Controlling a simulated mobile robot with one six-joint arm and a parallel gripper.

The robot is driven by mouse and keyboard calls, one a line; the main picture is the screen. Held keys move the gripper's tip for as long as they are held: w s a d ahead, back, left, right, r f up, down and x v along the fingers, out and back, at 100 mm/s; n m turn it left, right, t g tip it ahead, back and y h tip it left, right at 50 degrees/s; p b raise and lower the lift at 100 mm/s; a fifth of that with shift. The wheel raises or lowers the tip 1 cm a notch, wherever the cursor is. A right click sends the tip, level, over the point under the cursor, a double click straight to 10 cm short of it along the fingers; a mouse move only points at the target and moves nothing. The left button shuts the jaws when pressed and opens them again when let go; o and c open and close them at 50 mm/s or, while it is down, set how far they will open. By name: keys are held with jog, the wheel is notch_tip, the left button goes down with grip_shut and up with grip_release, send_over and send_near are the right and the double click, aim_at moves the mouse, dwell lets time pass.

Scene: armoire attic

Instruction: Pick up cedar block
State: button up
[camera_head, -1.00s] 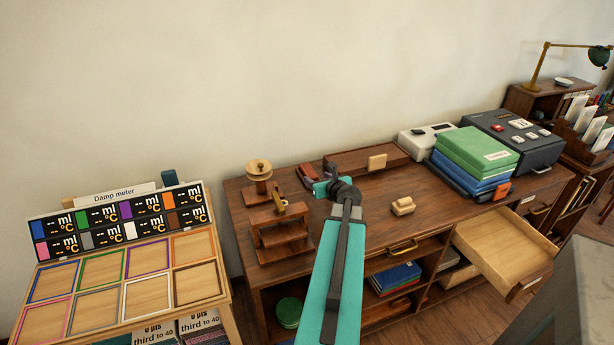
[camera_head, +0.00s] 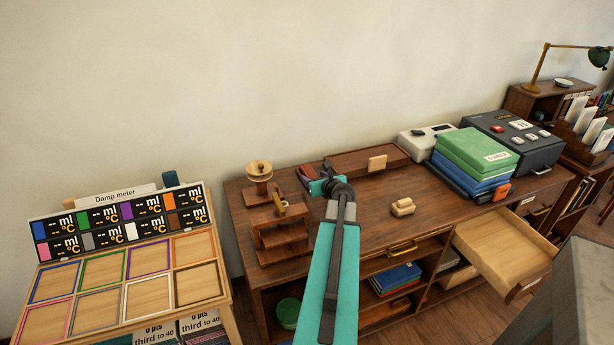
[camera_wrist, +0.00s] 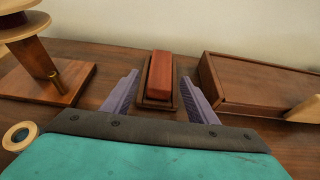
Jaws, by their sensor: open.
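A reddish-brown block (camera_wrist: 160,75), which looks like the cedar block, lies in a small dark wooden holder (camera_wrist: 142,102) on the desk top. In the head view the block (camera_head: 306,172) shows near the back of the desk, partly hidden by my gripper. My gripper (camera_wrist: 159,77) is open, with its two purple fingers apart, one to each side of the block and holder in the wrist view. The fingers hold nothing. I cannot tell how high they are above the desk. In the head view my gripper (camera_head: 322,186) is just in front of the block.
A wooden stand with a spool (camera_head: 260,172) is to the left. A long wooden box (camera_head: 350,163) is close on the right. A pale wooden piece (camera_head: 403,207) lies on the clear desk front. Green and blue books (camera_head: 475,155) and an open drawer (camera_head: 500,240) are farther right.

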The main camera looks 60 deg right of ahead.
jog(key=shift+x, duration=1)
jog(key=c, duration=1.2)
jog(key=shift+o, duration=0.2)
jog(key=shift+r, duration=0.15)
notch_tip(320, 180, up, 10)
jog(key=shift+p, duration=0.4)
